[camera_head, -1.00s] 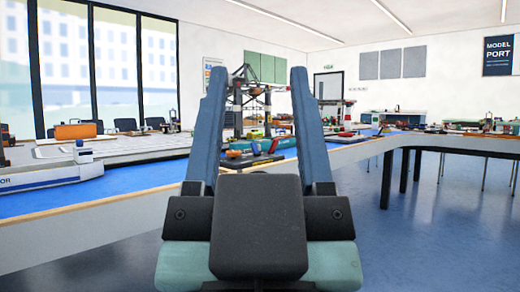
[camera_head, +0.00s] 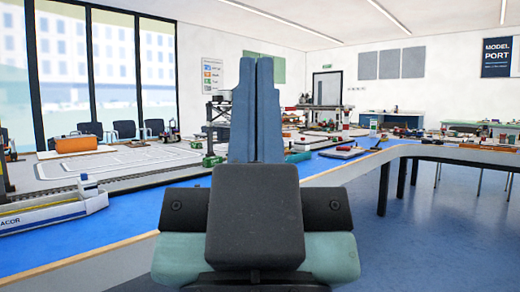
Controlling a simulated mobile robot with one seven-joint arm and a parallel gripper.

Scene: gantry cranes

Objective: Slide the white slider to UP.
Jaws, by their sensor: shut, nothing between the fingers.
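My gripper (camera_head: 257,62) fills the middle of the head view. Its two blue fingers are shut together and point up and away, with nothing between them. I cannot make out the white slider or an UP mark in this view. A dark gantry structure (camera_head: 218,112) stands on the blue table behind my fingers, and the fingers hide part of it.
A long table with a blue top (camera_head: 130,222) runs from the left front to the back right. A white model ship (camera_head: 50,212) lies at the left. An orange container (camera_head: 76,145) stands on a pale model yard. The blue floor (camera_head: 440,240) at the right is largely clear.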

